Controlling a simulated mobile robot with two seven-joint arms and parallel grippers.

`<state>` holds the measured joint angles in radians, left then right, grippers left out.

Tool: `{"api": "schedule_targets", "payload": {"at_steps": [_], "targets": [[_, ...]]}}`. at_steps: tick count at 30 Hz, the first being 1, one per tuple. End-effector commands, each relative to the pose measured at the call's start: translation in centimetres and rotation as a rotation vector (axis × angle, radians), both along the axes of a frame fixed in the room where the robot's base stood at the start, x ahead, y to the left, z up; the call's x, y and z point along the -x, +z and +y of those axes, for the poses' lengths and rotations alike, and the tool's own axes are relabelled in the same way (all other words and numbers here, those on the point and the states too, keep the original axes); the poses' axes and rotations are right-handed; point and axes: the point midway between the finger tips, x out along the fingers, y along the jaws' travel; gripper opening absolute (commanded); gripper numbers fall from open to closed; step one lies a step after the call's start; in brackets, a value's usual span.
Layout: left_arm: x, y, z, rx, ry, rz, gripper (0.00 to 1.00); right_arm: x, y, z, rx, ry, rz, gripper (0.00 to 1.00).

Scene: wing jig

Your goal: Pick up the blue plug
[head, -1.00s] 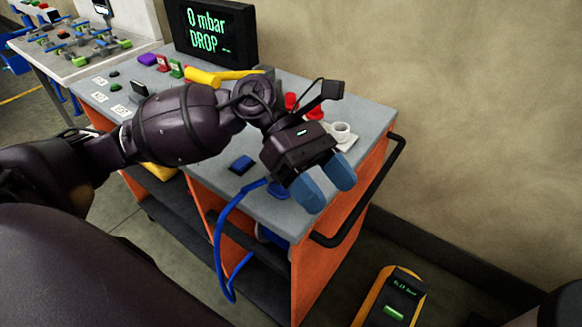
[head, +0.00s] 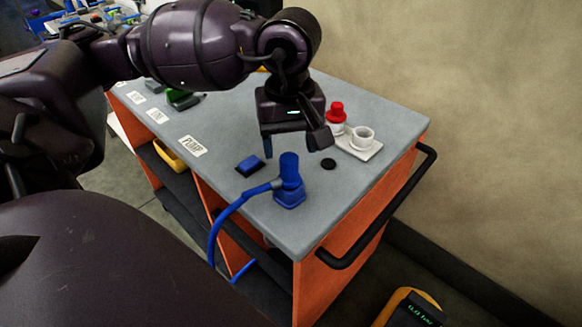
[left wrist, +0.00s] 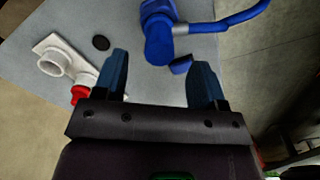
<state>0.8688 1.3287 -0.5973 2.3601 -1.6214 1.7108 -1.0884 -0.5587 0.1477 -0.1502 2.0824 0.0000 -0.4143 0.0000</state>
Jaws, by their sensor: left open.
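The blue plug (head: 289,182) stands upright on the grey cart top (head: 225,118) near its front edge, with a blue hose leaving its side and hanging over the edge. My left gripper (head: 290,145) is open and empty, pointing down just behind the plug. It partly hides its own far finger in the head view. In the left wrist view the plug (left wrist: 160,38) lies just ahead of the open fingers (left wrist: 160,64), roughly between them and apart from them. My right gripper is in neither view.
A black disc (head: 328,164) and a white tray (head: 365,149) with a white cup (head: 362,138) and red knob (head: 336,113) are to the right. A black handle (head: 372,235) runs along the cart's right side.

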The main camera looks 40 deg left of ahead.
Motion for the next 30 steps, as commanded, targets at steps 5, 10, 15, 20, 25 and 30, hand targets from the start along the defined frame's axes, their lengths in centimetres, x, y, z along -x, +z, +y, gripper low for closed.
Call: {"api": "schedule_targets", "payload": {"at_steps": [5,10,15,20,25,30], "targets": [[0.0,-1.0,0.0,0.002,0.000,0.001,0.65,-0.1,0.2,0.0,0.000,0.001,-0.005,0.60],[-0.1,-2.9,0.3,0.001,0.000,0.005,0.65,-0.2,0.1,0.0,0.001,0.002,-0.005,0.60],[-0.2,-5.2,0.4,0.003,-0.001,0.005,0.65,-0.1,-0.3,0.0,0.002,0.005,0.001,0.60],[-0.2,-6.1,0.4,0.004,0.000,0.000,0.65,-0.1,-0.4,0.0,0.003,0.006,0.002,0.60],[-0.3,-6.1,0.4,0.003,0.000,-0.001,0.65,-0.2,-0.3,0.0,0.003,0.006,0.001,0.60],[-0.3,-6.0,0.4,0.003,0.000,0.000,0.46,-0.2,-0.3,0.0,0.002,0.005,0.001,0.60]]}}
